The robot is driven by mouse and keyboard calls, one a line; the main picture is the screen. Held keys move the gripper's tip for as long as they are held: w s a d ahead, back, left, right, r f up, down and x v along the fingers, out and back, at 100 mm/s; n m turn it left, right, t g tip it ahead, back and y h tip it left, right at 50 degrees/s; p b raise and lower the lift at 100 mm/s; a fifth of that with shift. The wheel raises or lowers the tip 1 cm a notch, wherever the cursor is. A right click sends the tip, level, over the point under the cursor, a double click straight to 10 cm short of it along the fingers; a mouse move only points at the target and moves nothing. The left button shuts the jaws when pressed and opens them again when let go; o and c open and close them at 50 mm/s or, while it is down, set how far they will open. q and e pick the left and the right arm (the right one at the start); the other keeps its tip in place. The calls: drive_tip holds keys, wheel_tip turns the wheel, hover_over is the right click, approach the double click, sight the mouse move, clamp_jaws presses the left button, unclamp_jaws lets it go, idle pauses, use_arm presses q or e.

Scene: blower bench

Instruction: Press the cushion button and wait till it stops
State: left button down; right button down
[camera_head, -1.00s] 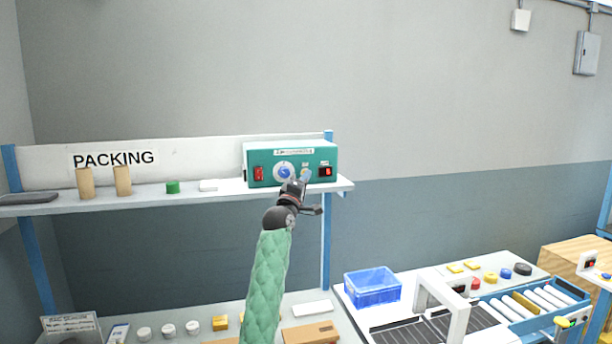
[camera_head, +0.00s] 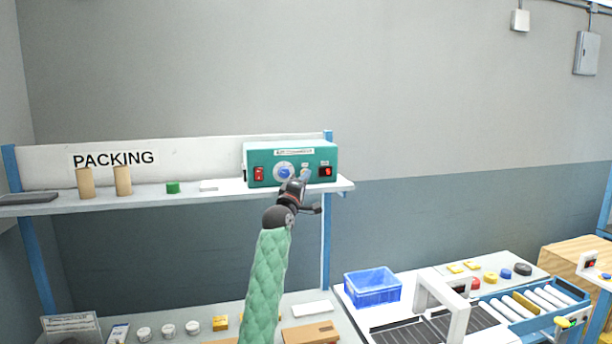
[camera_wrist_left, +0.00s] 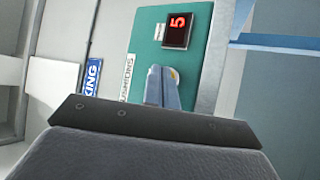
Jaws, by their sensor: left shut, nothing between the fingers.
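A teal control box (camera_head: 262,155) stands on the shelf's right end. Its front has a red switch (camera_head: 258,173) at left, a blue round knob (camera_head: 285,172) in a white ring, and a small display (camera_head: 325,171) at right. In the left wrist view the display (camera_wrist_left: 177,31) reads a red 5, and a sideways label (camera_wrist_left: 128,78) seems to say CUSHIONS. My left gripper (camera_head: 305,174) is shut and empty, its fingertips (camera_wrist_left: 162,88) at the panel between knob and display. No cushion button shows; the fingers may cover it. I cannot tell whether they touch the panel. My right gripper is out of view.
The shelf (camera_head: 140,195) also holds brown cylinders, a green piece and a white piece. Below are a bench with small items, a blue crate (camera_head: 372,287) and a roller conveyor (camera_head: 535,300). The wall above the box is clear.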

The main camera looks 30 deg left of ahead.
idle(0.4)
use_arm(q)
drive_tip(key=shift+s+d+p, duration=0.3)
drive_tip(key=shift+s+d, duration=0.25)
drive_tip(key=shift+d, duration=0.05)
drive_tip(key=shift+s+d+p, duration=0.85)
drive_tip(key=shift+s+d, duration=0.75)
drive_tip(key=shift+d, duration=0.3)
